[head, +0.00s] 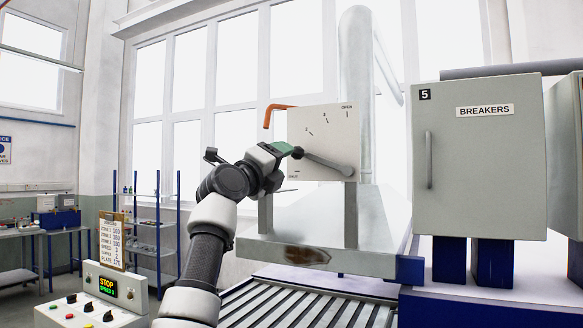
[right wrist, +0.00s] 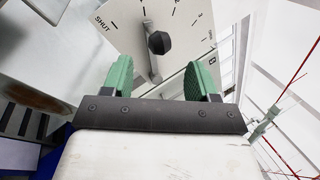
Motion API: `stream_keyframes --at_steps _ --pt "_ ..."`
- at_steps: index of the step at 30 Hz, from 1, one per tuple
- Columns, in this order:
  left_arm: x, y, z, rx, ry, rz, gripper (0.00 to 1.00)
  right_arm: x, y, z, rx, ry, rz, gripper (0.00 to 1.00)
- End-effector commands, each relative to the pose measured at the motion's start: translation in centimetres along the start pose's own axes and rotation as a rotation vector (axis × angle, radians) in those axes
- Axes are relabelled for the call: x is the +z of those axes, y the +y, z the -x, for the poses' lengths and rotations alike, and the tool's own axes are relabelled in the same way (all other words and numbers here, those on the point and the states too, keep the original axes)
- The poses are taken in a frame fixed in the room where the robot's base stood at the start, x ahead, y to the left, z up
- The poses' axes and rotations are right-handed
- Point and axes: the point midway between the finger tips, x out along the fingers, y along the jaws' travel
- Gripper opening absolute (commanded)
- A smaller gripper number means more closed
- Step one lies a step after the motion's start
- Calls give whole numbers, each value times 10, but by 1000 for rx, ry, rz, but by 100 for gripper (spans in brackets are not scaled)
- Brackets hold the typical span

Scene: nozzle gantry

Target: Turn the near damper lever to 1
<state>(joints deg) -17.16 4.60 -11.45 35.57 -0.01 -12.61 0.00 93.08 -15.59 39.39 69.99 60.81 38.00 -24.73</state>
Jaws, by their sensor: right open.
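The damper plate (head: 318,125) is pale, with a dial marked OPEN at the top, 3 and 2 along the arc, and SHUT at lower left. The grey damper lever (head: 326,163) runs from its pivot at lower right up and left to a dark knob (head: 298,152). It points between SHUT and 2; the 1 cannot be made out. My right gripper (head: 286,149) is at the knob, green fingers open. In the right wrist view the knob (right wrist: 159,42) appears between and beyond the open fingers (right wrist: 160,75); contact cannot be told. My left gripper is out of view.
An orange bent bar (head: 275,110) sticks out behind the plate's left edge. A roller conveyor (head: 305,303) runs below the metal hood (head: 340,230). The BREAKERS cabinet (head: 475,190) stands at right. A control box with a STOP display (head: 112,285) is at lower left.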

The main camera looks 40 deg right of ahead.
Motion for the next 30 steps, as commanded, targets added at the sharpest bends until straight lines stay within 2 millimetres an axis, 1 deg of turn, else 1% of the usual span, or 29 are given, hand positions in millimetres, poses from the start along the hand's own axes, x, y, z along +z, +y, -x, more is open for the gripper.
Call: stream_keyframes --at_steps 1,3,7,11,25,26,28,29,30 --pt "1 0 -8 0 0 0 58 -2 3 11 1 -1 -2 59" --pt "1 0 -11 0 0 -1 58 -1 2 20 0 -1 -1 59" --pt "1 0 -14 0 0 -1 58 0 1 31 -1 -1 1 59" --pt "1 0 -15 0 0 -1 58 0 -1 34 -1 1 1 59" --pt "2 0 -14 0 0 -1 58 0 0 34 -1 0 2 59" --pt "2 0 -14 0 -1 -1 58 1 1 34 -2 -2 6 59" --pt "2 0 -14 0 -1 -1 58 4 12 36 -10 -17 34 59" --pt "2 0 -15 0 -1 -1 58 6 20 39 -17 -29 57 59" --pt "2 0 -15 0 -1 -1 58 9 34 43 -31 -51 98 59"
